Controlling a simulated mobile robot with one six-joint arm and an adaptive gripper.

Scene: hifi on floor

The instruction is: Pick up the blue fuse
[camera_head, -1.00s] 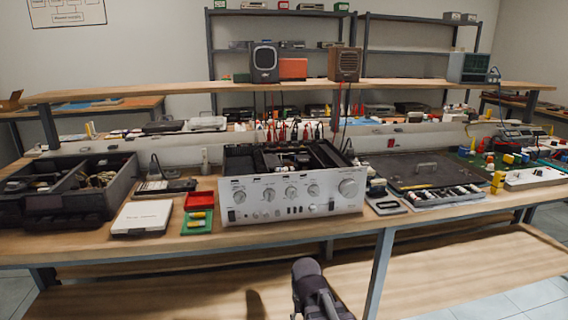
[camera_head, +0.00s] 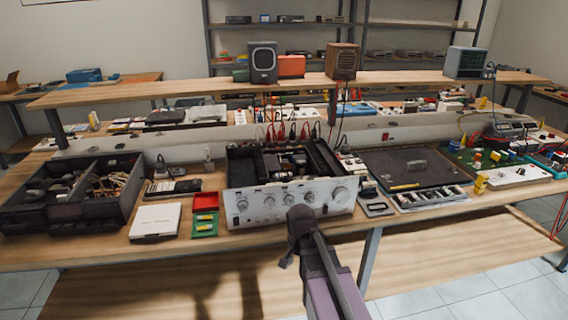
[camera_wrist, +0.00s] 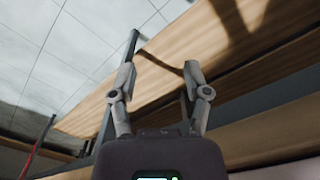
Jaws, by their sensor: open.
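I cannot make out a blue fuse for certain. In the head view, small yellow pieces lie in a green tray (camera_head: 205,231) with a red tray (camera_head: 206,201) behind it, left of the silver amplifier. In the head view my arm rises in front of the amplifier, and the fingers cannot be made out there.
The open amplifier (camera_head: 290,201) stands at the bench's front middle. A divided dark box (camera_head: 70,195), a white box (camera_head: 155,221) and a dark panel (camera_head: 409,167) flank it. A raised shelf (camera_head: 200,92) runs behind. The lower shelf (camera_head: 150,290) looks bare.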

